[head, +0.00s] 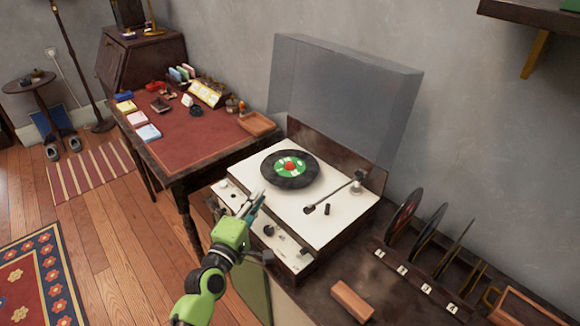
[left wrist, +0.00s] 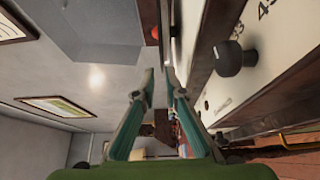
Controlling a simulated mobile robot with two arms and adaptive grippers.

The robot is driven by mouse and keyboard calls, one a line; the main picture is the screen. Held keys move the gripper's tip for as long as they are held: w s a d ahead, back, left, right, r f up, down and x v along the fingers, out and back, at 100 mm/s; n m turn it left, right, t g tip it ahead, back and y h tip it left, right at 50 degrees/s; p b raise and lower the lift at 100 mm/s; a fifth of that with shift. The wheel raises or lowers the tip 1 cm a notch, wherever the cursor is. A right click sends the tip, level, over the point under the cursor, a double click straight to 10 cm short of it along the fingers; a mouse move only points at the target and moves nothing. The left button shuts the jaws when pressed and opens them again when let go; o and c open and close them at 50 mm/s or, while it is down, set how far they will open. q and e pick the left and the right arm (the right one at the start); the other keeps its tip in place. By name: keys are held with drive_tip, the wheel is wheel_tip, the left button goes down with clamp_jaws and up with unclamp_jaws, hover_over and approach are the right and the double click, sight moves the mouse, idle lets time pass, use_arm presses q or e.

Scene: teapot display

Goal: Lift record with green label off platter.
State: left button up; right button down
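The black record (head: 272,177) with a green label (head: 281,172) lies flat on the white-topped record player (head: 325,228); it hides the platter under it. A small red piece (head: 290,166) sits at the label's middle; a red spot (left wrist: 154,33) also shows in the left wrist view. My left gripper (head: 262,197) is over the player's front left part, on the near side of the record and apart from it. In the left wrist view its two teal fingers (left wrist: 160,75) stand apart with nothing between them. My right gripper is in neither view.
The tonearm (head: 335,195) lies to the record's right, off it. A raised clear lid (head: 345,95) stands behind. Knobs (head: 269,231) line the player's front. Right are upright records (head: 403,213) in a rack and a wooden block (head: 352,300). A red-topped desk (head: 190,140) stands left.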

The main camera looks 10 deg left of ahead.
sight(267, 196)
use_arm(q)
drive_tip(key=shift+w+d, duration=0.1)
drive_tip(key=shift+w, duration=0.5)
drive_tip(key=w, duration=0.4)
drive_tip(key=shift+w+d+f, duration=0.15)
drive_tip(key=shift+w+d, duration=0.05)
drive_tip(key=shift+d, duration=0.15)
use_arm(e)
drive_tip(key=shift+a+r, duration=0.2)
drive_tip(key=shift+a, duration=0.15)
use_arm(q)
drive_tip(key=shift+s, duration=0.1)
drive_tip(key=shift+c, duration=0.3)
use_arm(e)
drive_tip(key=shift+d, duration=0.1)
use_arm(q)
clamp_jaws()
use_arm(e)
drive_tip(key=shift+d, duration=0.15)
